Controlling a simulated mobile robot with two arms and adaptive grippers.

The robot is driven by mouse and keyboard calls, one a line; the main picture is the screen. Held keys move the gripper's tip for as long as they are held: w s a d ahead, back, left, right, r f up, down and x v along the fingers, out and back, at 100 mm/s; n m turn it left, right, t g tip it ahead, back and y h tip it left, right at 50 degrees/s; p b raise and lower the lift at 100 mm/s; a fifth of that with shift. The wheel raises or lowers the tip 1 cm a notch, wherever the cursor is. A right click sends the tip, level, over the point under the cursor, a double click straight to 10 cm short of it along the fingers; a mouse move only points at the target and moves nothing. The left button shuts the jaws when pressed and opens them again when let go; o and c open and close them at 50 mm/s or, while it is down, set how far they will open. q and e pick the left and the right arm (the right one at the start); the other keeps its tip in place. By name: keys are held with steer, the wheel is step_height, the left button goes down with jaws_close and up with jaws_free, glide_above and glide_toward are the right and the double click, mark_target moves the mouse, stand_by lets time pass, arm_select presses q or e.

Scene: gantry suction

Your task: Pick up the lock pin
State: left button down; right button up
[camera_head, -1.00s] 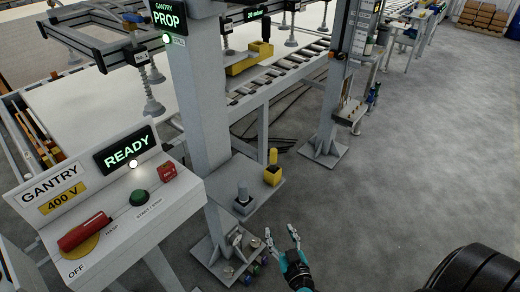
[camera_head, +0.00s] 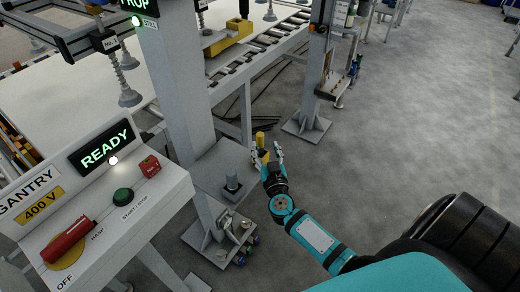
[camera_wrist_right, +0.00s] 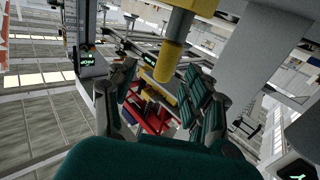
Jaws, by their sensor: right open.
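The yellow pin, which looks like the lock pin (camera_head: 260,138), stands upright at the far right end of the grey shelf plate. My right gripper (camera_head: 266,149) is open right at it, and its fingers partly hide the pin's lower part and base. In the right wrist view the yellow pin (camera_wrist_right: 171,58) shows ahead, between and above the open fingers. I cannot tell whether a finger touches it. My left gripper is not in view.
The grey gantry post (camera_head: 178,90) rises on the left, near the control box (camera_head: 110,200).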

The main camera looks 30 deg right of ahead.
mark_target(261, 141)
steer(key=x, duration=0.5)
steer(key=shift+w+a+r, duration=0.15)
steer(key=shift+w+a, duration=0.1)
steer(key=shift+w, duration=0.2)
steer(key=shift+s, duration=0.1)
steer(key=shift+c, duration=0.2)
steer(key=shift+c, duration=1.1)
jaws_close()
